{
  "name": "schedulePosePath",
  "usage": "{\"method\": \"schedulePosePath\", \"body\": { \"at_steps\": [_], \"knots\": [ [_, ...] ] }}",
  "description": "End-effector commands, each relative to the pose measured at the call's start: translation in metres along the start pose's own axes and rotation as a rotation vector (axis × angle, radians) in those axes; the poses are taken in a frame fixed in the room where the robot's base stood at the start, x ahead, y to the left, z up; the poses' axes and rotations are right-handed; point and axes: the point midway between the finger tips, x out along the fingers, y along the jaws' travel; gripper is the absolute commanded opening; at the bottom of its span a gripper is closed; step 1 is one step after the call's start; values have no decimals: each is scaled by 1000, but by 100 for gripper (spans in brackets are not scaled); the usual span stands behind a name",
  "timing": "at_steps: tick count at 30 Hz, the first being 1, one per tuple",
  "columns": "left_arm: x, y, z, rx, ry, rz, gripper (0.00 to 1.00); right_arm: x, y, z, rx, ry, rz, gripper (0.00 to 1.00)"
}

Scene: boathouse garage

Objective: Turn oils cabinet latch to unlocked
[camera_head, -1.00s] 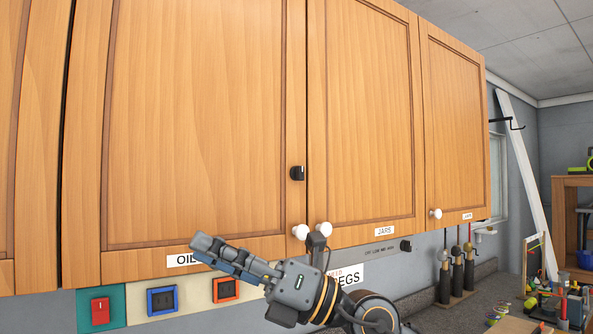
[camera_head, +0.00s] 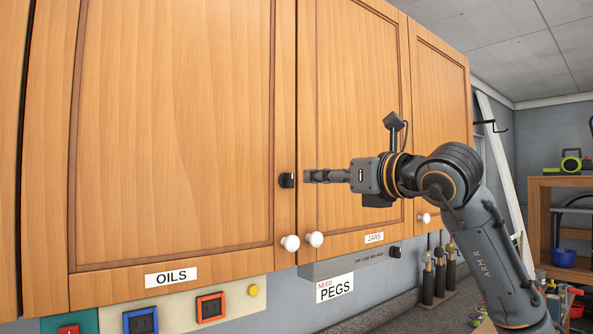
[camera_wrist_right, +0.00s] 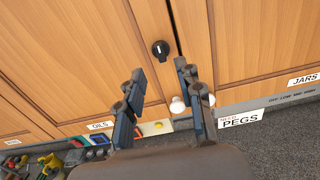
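The oils cabinet latch (camera_head: 287,180) is a small black knob on the right edge of the wooden door (camera_head: 170,130) above the OILS label (camera_head: 171,277). In the right wrist view the latch (camera_wrist_right: 160,48) shows a short pale mark on its face. My right gripper (camera_head: 308,176) is just right of the latch in the head view, fingers pointing at it. In the right wrist view its fingers (camera_wrist_right: 161,74) are spread and empty, with the latch beyond the gap between the tips. I see no contact with the latch. My left gripper is not in view.
Two white door knobs (camera_head: 290,243) (camera_head: 314,239) sit close below the latch. The jars cabinet door (camera_head: 355,110) is right beside it, behind my right arm. Coloured switches (camera_head: 210,307) are on the wall below.

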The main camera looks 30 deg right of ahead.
Motion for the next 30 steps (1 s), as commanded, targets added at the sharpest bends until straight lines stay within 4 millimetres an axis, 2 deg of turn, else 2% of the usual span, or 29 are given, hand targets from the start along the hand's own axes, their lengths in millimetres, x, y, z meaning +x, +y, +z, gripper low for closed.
{"method": "schedulePosePath", "body": {
  "at_steps": [1,6,12,17,25,30],
  "knots": [
    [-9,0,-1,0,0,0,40,12,1,4,1,4,3,36],
    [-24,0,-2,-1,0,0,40,47,1,4,1,3,3,36],
    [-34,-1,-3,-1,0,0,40,74,1,3,0,0,4,36],
    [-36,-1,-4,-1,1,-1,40,82,1,0,-1,0,2,36],
    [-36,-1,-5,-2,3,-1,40,83,1,0,-1,-1,2,36],
    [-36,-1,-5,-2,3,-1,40,83,1,0,-1,-1,3,1]
  ]
}}
